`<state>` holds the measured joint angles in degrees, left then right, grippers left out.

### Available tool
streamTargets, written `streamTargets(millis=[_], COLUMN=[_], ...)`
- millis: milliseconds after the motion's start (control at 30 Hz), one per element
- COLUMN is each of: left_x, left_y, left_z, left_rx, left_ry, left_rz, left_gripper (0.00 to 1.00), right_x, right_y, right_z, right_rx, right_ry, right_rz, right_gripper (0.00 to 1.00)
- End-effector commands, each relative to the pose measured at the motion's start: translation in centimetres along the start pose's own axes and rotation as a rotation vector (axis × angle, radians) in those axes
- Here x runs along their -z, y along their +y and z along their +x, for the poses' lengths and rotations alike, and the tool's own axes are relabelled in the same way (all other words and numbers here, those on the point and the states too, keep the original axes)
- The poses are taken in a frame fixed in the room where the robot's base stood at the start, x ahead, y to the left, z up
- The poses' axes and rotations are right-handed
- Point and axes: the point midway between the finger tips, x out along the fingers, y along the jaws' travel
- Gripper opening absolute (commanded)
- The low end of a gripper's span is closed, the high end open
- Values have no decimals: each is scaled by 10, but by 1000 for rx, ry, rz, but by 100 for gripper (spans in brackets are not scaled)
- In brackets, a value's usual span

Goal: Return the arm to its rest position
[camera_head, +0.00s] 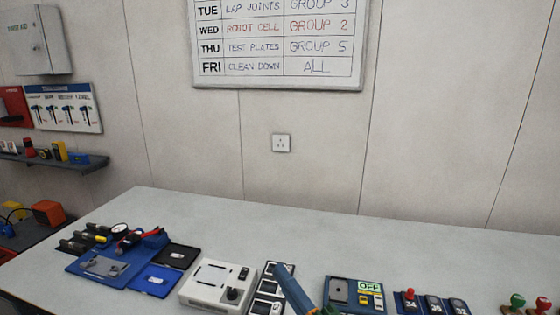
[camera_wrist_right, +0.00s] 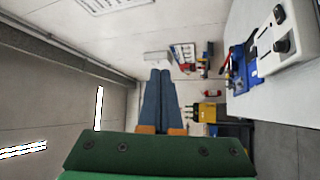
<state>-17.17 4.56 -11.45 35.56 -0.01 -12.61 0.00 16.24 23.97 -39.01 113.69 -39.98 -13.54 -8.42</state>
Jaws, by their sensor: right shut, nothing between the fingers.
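My right gripper (camera_head: 281,270) shows at the bottom middle of the head view, its blue fingers over a white panel on the bench (camera_head: 390,232). In the right wrist view its two blue fingers (camera_wrist_right: 161,73) lie side by side, closed, with nothing between them. The green gripper body fills the bottom of that view. My left gripper is in neither view. Most of the right arm is out of the head view.
A white box (camera_head: 215,285) with a black knob stands left of the gripper. A blue mat (camera_head: 88,266) with tools lies farther left. Numbered blue holders (camera_head: 433,303) and stamps (camera_head: 517,300) are at the right. The back of the bench is clear.

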Motion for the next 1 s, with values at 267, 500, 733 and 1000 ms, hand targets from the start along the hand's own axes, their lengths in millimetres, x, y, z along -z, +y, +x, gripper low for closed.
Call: streamTargets(millis=[267,500,733,1000], left_x=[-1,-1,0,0], left_y=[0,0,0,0], left_z=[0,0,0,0], left_rx=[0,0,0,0], left_ry=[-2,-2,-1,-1], left_rz=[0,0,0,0], left_gripper=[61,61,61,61], right_x=[-108,-80,-61,-80], right_y=[-114,-164,-205,-297], right_z=[-167,-280,-337,-368], right_rx=[277,499,642,697], right_ry=[-976,-1384,-1586,-1623], right_rz=[827,1106,1214,1202], right_gripper=[0,0,0,0])
